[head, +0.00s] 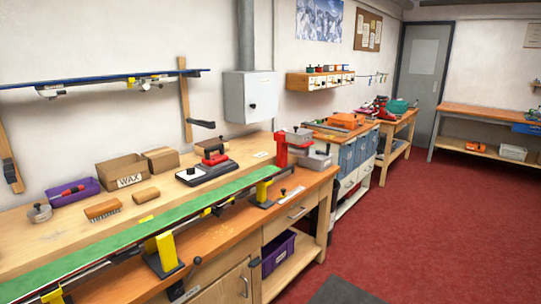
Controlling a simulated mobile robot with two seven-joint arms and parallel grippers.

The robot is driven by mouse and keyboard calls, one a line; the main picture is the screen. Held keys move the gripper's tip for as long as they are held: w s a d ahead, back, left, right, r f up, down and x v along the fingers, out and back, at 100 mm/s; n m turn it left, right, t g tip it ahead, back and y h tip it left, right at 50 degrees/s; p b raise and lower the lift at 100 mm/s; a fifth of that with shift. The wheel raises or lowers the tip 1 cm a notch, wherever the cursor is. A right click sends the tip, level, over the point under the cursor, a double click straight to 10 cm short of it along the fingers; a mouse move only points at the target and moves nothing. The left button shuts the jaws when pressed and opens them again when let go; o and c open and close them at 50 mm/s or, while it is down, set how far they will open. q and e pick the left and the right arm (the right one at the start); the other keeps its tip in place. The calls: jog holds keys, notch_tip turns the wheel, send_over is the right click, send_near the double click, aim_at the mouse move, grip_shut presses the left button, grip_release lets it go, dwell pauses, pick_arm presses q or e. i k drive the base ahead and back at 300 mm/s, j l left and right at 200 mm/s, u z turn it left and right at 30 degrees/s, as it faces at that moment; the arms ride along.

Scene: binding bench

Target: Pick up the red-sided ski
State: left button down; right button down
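A long ski with a green upper face (130,236) lies along the front of the wooden bench, held in yellow and black vises (163,255). It runs out of view at the lower left. A blue ski (90,79) rests on wooden wall brackets above the bench, with bindings hanging beneath it. I cannot make out a red side on either ski. Neither of my grippers shows in the head view.
The bench (220,238) carries a purple bin (73,191), a cardboard box marked WAX (123,171), brushes, and a red-handled tool on a dark base (207,168). A red and grey device (293,148) stands at its right end. Red floor (430,220) is open at right.

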aim_at(117, 246)
jog(key=i+j, duration=0.2)
jog(key=i, duration=0.3)
jog(key=i+j, duration=0.15)
jog(key=i, duration=0.4)
jog(key=u, duration=0.65)
jog(key=i, duration=0.05)
